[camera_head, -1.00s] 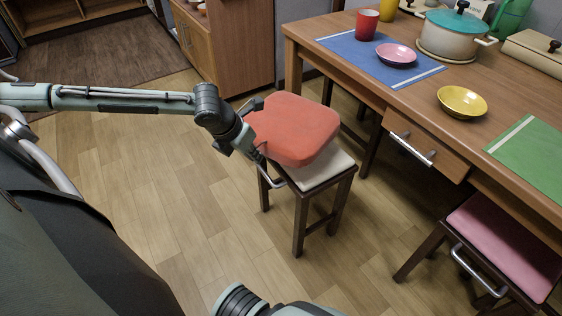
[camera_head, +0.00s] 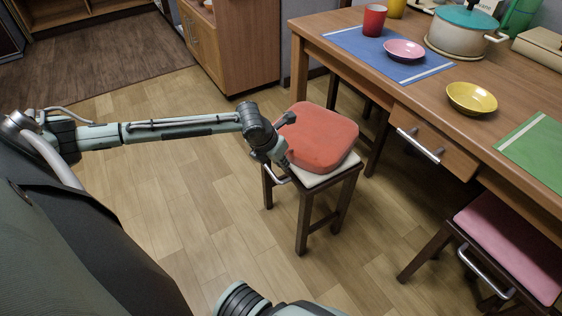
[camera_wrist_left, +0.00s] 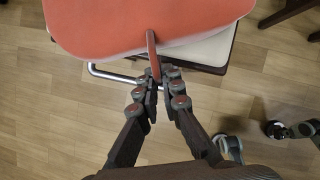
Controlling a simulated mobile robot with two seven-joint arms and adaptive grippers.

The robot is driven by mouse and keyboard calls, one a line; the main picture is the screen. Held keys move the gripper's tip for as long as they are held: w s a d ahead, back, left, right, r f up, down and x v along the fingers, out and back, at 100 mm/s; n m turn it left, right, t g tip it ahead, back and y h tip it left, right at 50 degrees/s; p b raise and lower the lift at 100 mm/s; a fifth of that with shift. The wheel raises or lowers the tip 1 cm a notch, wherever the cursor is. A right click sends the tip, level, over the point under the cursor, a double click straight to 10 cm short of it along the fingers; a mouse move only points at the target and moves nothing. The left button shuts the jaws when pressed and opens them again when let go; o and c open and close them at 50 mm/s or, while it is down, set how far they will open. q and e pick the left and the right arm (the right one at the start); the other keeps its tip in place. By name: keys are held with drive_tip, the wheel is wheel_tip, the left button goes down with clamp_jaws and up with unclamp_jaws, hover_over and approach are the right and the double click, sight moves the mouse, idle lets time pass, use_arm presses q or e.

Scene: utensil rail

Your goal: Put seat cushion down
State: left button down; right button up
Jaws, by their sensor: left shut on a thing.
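The red seat cushion (camera_head: 322,135) lies flat over the stool's cream seat (camera_head: 329,179), covering most of it; a cream strip shows along the front. I cannot tell if it fully bears on the seat. My left gripper (camera_head: 283,151) is at the cushion's near left edge. In the left wrist view, its fingers (camera_wrist_left: 157,75) are shut on a thin red tab (camera_wrist_left: 153,45) at the edge of the cushion (camera_wrist_left: 140,22). A metal bar on the stool (camera_wrist_left: 110,73) runs just beside the fingers.
A wooden table (camera_head: 400,90) stands right of the stool, with a drawer handle (camera_head: 420,146) facing it. A pink-seated stool (camera_head: 515,240) is at lower right. A cabinet (camera_head: 235,45) stands behind. The floor left of the stool is clear.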

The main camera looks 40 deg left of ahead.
use_arm(q)
drive_tip(key=c, duration=1.7)
unclamp_jaws()
use_arm(e)
drive_tip(key=shift+f, duration=0.25)
